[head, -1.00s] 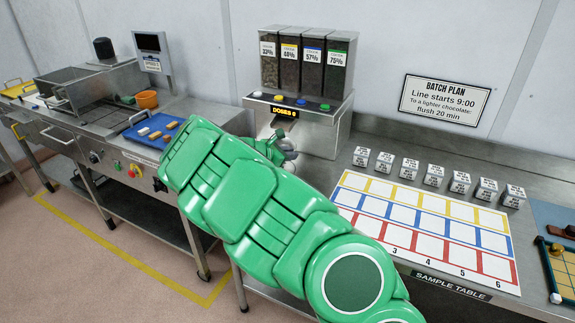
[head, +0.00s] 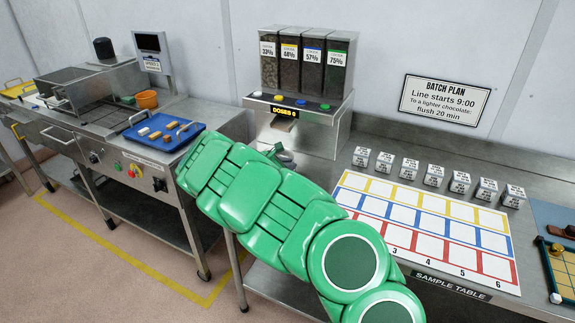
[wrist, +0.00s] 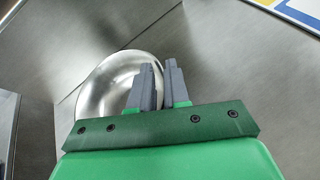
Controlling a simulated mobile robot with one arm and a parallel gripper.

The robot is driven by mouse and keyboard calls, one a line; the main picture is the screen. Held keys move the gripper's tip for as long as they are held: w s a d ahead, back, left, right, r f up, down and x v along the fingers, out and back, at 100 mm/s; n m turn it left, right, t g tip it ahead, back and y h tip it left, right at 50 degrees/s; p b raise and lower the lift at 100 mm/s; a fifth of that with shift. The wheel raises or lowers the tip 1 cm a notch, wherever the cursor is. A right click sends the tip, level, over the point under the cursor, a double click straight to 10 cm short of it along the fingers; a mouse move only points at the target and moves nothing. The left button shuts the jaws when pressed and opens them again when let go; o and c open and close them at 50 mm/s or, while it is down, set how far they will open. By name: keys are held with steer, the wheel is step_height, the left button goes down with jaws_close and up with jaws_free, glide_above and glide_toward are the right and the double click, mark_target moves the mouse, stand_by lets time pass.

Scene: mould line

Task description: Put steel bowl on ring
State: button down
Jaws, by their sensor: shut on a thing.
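The steel bowl (wrist: 105,88) shows in the wrist view as a shiny, round, shallow shape left of and behind the fingers. My gripper (wrist: 160,68) is shut on its right rim, with one grey finger over the inside of the bowl and the other outside. In the head view my green arm covers most of the gripper and bowl, in front of the dispenser (head: 318,130). I cannot make out the ring in either view.
The dispenser's several clear hoppers (head: 308,60) stand at the wall. Several small labelled cubes (head: 433,175) line the back of the coloured sample grid (head: 425,222) on the right. A blue tray (head: 163,138) lies on the left counter. A bare steel strip lies behind the cubes.

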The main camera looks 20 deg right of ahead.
steer(key=c, duration=1.1)
jaws_free()
steer(key=shift+v, duration=6)
